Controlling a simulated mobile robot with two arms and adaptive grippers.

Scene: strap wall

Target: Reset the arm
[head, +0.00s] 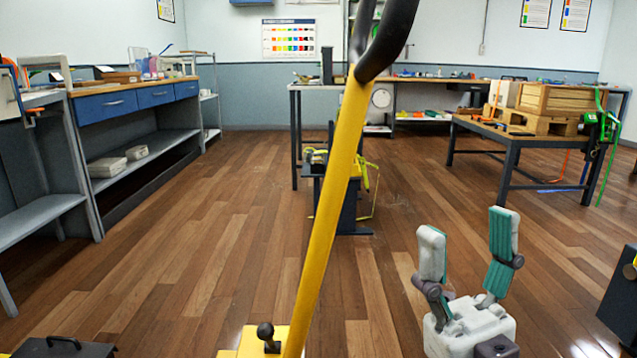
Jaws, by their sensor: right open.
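My right gripper (468,226) is at the lower right of the head view, pointing up. It has white fingers with teal pads, and they are spread apart with nothing between them. A long yellow bar (328,220) with a black curved top (388,40) slants up through the middle of the view. My right gripper is to the right of the bar and apart from it in the picture. The bar's lower end is cut off by the frame. My left gripper is not in view.
A yellow part with a black knob (268,335) is at the bottom edge. A table with wooden crates (560,98) stands at the right, and a blue-drawer bench (108,104) at the left. A black stand (345,205) is mid-floor. Wooden floor (180,240) is open between them.

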